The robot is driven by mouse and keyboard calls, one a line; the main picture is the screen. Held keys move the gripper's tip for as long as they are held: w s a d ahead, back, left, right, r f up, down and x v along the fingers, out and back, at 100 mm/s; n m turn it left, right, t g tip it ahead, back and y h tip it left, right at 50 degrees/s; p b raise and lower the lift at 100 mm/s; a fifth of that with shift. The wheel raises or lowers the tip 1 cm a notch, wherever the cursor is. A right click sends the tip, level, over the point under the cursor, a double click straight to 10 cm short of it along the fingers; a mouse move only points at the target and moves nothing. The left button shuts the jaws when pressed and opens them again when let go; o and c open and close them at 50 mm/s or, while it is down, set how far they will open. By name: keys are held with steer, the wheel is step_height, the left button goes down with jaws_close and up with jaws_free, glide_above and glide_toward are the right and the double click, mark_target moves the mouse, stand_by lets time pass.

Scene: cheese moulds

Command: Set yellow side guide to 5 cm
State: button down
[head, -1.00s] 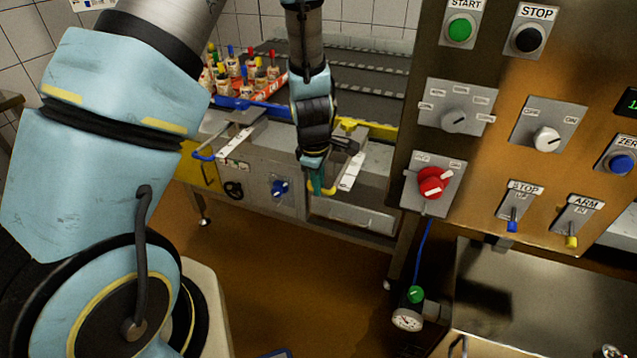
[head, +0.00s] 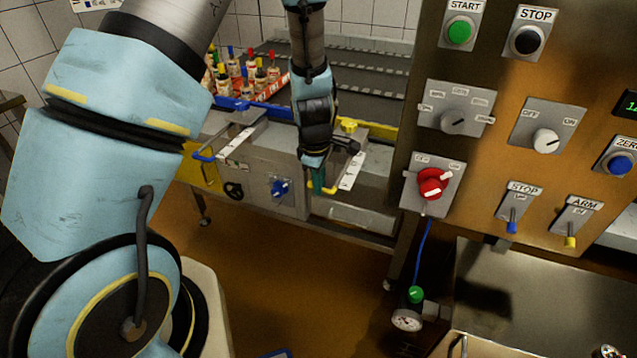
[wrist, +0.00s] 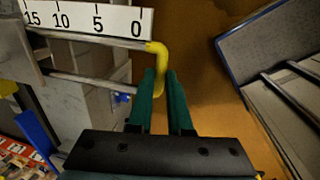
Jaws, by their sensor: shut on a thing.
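The yellow side guide (head: 384,132) is a rail along the right of the conveyor bed in the head view. Its yellow bent handle (wrist: 157,52) sticks out at the front, beside the 0 end of a white scale (wrist: 97,20) marked 0, 5, 10 and 15. My gripper (wrist: 160,76) has green fingers and is shut on this handle. In the head view my gripper (head: 318,184) hangs in front of the conveyor, with the handle's lower end showing just right of the fingers. My wrist hides part of the guide.
A blue guide (head: 253,107) with its own blue handle (head: 204,156) lies on the left. A red crate (head: 268,92) of bottles stands behind it. The control panel (head: 487,150) stands close on the right. Open floor lies below the conveyor.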

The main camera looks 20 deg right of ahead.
steer(key=w+d+p, duration=0.1)
steer(key=w+d, duration=0.2)
steer(key=shift+w+p, duration=0.15)
steer(key=shift+p, duration=0.15)
steer(key=c, duration=0.8)
jaws_free()
steer(key=shift+c, duration=0.2)
steer(key=shift+r, duration=0.1)
step_height(320, 180, up, 10)
steer(key=s+a, duration=0.1)
steer(key=shift+s+a+r+b, duration=0.15)
steer(key=shift+s+r+b, duration=0.1)
steer(key=shift+b, duration=0.15)
